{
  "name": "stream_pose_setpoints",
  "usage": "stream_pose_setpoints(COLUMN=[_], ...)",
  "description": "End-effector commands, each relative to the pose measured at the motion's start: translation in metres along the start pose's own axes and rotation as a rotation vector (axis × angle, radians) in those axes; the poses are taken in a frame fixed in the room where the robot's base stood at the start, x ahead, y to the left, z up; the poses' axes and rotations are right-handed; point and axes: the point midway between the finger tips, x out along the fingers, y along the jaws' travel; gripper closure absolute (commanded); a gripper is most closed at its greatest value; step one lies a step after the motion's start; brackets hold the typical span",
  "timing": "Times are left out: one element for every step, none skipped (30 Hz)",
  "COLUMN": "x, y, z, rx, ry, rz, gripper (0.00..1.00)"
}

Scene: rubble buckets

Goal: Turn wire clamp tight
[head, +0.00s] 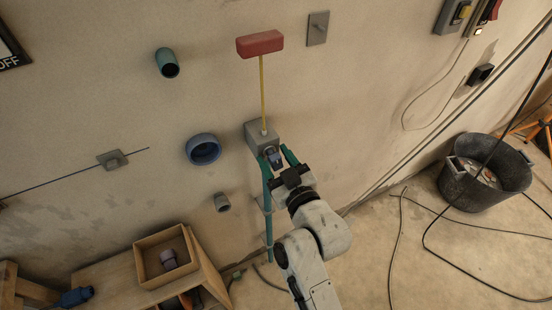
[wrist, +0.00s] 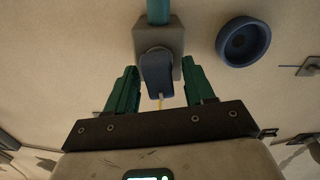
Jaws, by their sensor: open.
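A grey plate with a small knob (head: 112,160) sits on the wall at the left, with a thin dark wire (head: 50,183) running through it; it looks like the wire clamp. It also shows at the right edge of the wrist view (wrist: 309,67). My gripper (head: 281,156) is well to the right of it, in front of a grey block (head: 256,134) with a dark blue lever. In the wrist view my green fingers (wrist: 161,88) are open and spread on either side of the blue lever (wrist: 155,70). I cannot tell whether they touch it.
A yellow rod (head: 263,95) with a red block (head: 260,43) rises from the grey block; a teal pipe (head: 267,225) runs below. A blue ring (head: 203,149) and green pipe stub (head: 167,62) project from the wall. A wooden box (head: 150,243) stands below; a bucket (head: 470,190) and cables lie right.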

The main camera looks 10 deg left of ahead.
Motion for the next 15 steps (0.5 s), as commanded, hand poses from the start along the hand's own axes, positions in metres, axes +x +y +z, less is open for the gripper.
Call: stream_pose_setpoints(x=[-0.0001,-0.0001,-0.0002,-0.0002,-0.0002,-0.0003,-0.0003,-0.0003,-0.0003,-0.0003,-0.0003,-0.0003,-0.0003,-0.0003,-0.0004], y=[0.0001,0.0001,0.0001,0.0001,0.0002,0.0002,0.0002,0.0002,0.0002,0.0002,0.0002,0.0002,0.0002,0.0002,0.0002], z=[0.0000,0.0000,-0.0001,-0.0001,-0.0001,-0.0001,-0.0001,-0.0001,-0.0001,-0.0001,-0.0001,-0.0001,-0.0001,-0.0001,-0.0001], rx=[0.000,0.000,0.000,0.000,0.000,0.000,0.000,0.000,0.000,0.000,0.000,0.000,0.000,0.000,0.000], ry=[0.000,0.000,0.000,0.000,0.000,0.000,0.000,0.000,0.000,0.000,0.000,0.000,0.000,0.000,0.000], rz=[0.000,0.000,0.000,0.000,0.000,0.000,0.000,0.000,0.000,0.000,0.000,0.000,0.000,0.000,0.000], gripper=[0.47,0.49,0.53,0.55,0.58,0.62,0.65,0.68,0.72,0.75,0.77,0.81,0.84,0.87,0.91])
